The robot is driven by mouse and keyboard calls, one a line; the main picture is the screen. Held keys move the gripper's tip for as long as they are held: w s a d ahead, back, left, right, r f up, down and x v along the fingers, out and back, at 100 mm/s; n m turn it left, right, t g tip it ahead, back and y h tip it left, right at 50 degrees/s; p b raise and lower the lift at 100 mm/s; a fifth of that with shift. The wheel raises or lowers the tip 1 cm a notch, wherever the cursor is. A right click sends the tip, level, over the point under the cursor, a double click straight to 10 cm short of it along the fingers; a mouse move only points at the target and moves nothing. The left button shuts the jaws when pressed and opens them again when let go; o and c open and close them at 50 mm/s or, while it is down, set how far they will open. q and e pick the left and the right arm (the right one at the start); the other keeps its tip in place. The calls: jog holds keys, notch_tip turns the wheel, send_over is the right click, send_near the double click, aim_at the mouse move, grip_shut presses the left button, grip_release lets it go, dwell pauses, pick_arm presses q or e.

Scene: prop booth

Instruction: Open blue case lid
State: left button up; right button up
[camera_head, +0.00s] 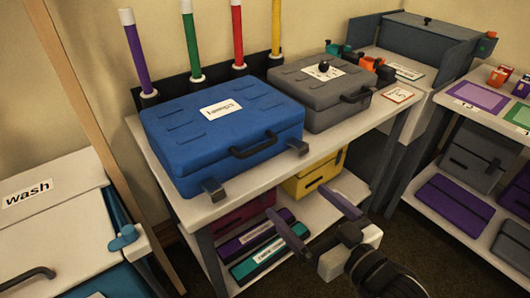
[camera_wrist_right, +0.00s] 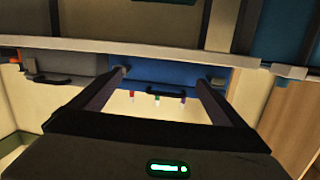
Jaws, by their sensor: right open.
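The blue case (camera_head: 225,128) lies shut on the white table, with a white label on its lid. Its dark handle (camera_head: 254,145) is on the front side, between two grey latches (camera_head: 214,190) that stick out from the front. My right gripper (camera_head: 294,200) is open and empty, in front of and below the case's front edge, apart from it. In the right wrist view the blue case (camera_wrist_right: 155,72) appears upside down between and beyond the two fingers (camera_wrist_right: 160,80). My left gripper is not in view.
A grey case (camera_head: 315,92) stands right of the blue case, with a dark knob on top. Coloured sticks (camera_head: 189,40) stand behind. The table's front edge (camera_head: 270,180) and lower shelf with a yellow case (camera_head: 312,177) lie near my gripper. A wash cabinet (camera_head: 50,215) stands left.

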aim_at(262, 149)
notch_tip(262, 149, up, 6)
jog(key=w+a+r+n+y, duration=0.1)
jog(key=w+a+n+y, duration=0.1)
jog(key=x, duration=0.8)
jog(key=shift+w+a, duration=0.2)
jog(key=shift+a, duration=0.2)
jog(key=shift+w+a, duration=0.25)
jog(key=shift+w, duration=0.1)
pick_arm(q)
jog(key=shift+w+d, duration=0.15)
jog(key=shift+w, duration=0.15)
